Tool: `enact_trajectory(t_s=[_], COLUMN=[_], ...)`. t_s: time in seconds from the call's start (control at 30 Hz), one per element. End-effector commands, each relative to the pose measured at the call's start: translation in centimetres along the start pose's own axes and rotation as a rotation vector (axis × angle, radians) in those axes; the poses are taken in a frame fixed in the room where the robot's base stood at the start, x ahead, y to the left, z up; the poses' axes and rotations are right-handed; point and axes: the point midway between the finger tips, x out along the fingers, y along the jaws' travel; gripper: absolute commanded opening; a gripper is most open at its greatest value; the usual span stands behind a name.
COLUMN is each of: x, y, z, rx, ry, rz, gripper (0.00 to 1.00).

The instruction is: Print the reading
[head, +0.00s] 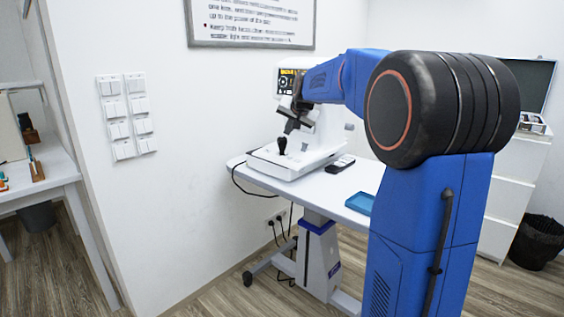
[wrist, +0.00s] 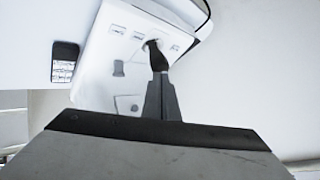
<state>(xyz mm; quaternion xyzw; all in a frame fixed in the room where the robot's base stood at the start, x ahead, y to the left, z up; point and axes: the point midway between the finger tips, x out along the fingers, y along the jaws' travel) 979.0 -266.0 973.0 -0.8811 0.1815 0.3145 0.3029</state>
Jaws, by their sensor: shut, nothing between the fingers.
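The white eye-test machine (head: 300,160) stands on a white table. Its dark screen (head: 288,82) shows yellow marks and is partly covered by my arm. A black joystick (head: 282,146) stands on the machine's white base, which also shows in the wrist view (wrist: 112,70) with small marked spots along one edge. My gripper (head: 291,126) is shut and empty, pointing down close to the joystick. In the wrist view my fingertips (wrist: 160,76) line up with the black joystick (wrist: 157,56); I cannot tell whether they touch. No printed paper is visible.
A dark handheld device (head: 341,163) lies right of the machine, also in the wrist view (wrist: 65,62). A blue tray (head: 360,203) lies near the table's front edge. A black cable (head: 240,184) hangs at the left. Wall switches (head: 125,115) are on the left wall.

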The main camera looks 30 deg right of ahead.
Motion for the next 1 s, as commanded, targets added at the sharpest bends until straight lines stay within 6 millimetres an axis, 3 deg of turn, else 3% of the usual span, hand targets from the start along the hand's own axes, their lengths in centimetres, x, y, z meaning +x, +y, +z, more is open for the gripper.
enact_trajectory(t_s=[0.1,0.3,0.67,1.0], x=[1.1,1.6,1.8,4.0], y=[0.1,0.2,0.3,1.9], z=[-1.5,-2.2,-2.0,-0.3], rx=[0.022,0.034,0.033,0.034], ry=[0.015,0.023,0.022,0.021], rz=[-0.001,-0.002,-0.002,-0.001], gripper=[0.00,0.00,0.00,0.00])
